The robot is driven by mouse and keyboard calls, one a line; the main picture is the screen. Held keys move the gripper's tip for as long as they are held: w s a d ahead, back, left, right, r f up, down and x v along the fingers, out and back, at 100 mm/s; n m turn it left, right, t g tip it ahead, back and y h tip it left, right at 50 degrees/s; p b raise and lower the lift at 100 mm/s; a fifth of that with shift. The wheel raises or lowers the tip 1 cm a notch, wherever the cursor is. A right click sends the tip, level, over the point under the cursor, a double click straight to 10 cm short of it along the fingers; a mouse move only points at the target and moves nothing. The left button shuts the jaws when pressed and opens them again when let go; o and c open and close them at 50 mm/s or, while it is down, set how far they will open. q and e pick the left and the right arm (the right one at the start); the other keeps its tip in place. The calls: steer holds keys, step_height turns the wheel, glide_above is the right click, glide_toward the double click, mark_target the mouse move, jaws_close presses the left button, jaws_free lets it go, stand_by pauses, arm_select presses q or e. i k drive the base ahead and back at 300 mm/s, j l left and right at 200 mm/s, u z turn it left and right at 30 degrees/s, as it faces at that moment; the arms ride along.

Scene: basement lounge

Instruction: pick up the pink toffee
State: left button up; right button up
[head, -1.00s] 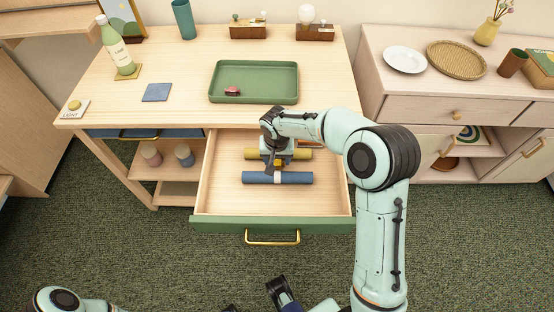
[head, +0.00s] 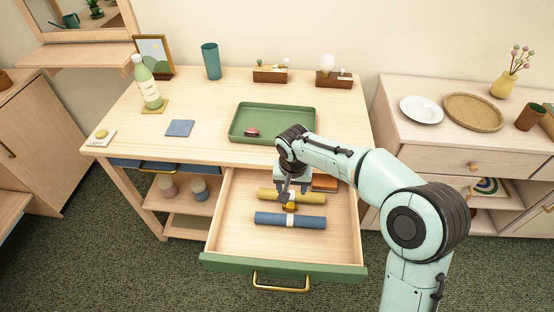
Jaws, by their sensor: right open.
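A small pinkish-red piece (head: 252,131), which looks like the pink toffee, lies at the front of the green tray (head: 240,136) on the wooden desk. My right gripper (head: 292,198) is open and points down into the open drawer, in front of the tray and apart from the pink piece. A small yellow-orange block (head: 290,207) shows at its fingertips; I cannot tell whether they touch it. My left gripper is not in view.
The open drawer (head: 228,240) holds a yellow roll (head: 313,196), a blue roll (head: 265,219) and a brown item (head: 325,183). The drawer's left side is clear.

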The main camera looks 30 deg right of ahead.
mark_target(251, 133)
steer(key=k, duration=1)
